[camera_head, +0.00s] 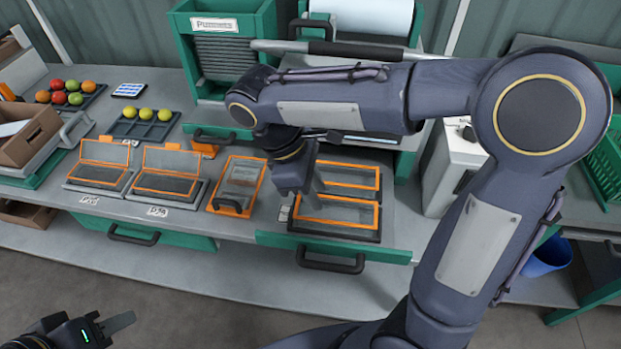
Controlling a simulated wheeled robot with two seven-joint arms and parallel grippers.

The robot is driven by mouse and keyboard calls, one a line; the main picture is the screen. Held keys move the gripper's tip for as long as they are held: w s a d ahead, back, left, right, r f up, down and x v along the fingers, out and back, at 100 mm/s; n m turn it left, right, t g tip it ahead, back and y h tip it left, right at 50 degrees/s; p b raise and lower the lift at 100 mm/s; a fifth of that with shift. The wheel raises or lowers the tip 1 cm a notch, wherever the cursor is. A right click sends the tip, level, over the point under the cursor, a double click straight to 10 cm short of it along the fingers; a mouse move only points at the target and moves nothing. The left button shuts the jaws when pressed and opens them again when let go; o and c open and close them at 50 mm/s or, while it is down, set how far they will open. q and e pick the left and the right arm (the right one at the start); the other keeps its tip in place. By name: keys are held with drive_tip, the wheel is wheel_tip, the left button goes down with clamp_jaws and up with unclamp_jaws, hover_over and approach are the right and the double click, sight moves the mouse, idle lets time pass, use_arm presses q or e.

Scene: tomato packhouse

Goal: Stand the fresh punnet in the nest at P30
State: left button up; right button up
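Two orange-rimmed clear punnets with raised lids, the left one (100,176) and the right one (168,184), stand in grey holders on the bench. The small label (158,211) before the right one seems to read P30; the other label (89,200) is hard to read. I cannot tell which punnet is the fresh one. My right gripper (304,204) points down at the left side of a dark tray with two orange-rimmed compartments (352,230); its fingers are mostly hidden. My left gripper (112,328) is low at the bottom left, away from the bench, its opening unclear.
A green dispenser labelled Punnets (186,42) stands at the back. An orange-framed panel with a dark handle (243,183) lies left of my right gripper. Fruit trays (146,127) and a brown box (28,140) are at the left. My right arm covers the bench's right part.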

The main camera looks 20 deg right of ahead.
drive_tip(key=s+d+f+m+t+y, duration=0.1)
drive_tip(key=s+d+m+t+y, duration=0.3)
drive_tip(key=s+m+t+y, duration=0.3)
drive_tip(key=s+m, duration=0.4)
drive_tip(key=m, duration=0.2)
drive_tip(key=shift+s+d+f+t+y, duration=0.2)
drive_tip(key=shift+f+t+y, duration=0.1)
drive_tip(key=shift+t, duration=0.1)
drive_tip(key=shift+r, duration=0.1)
idle(0.6)
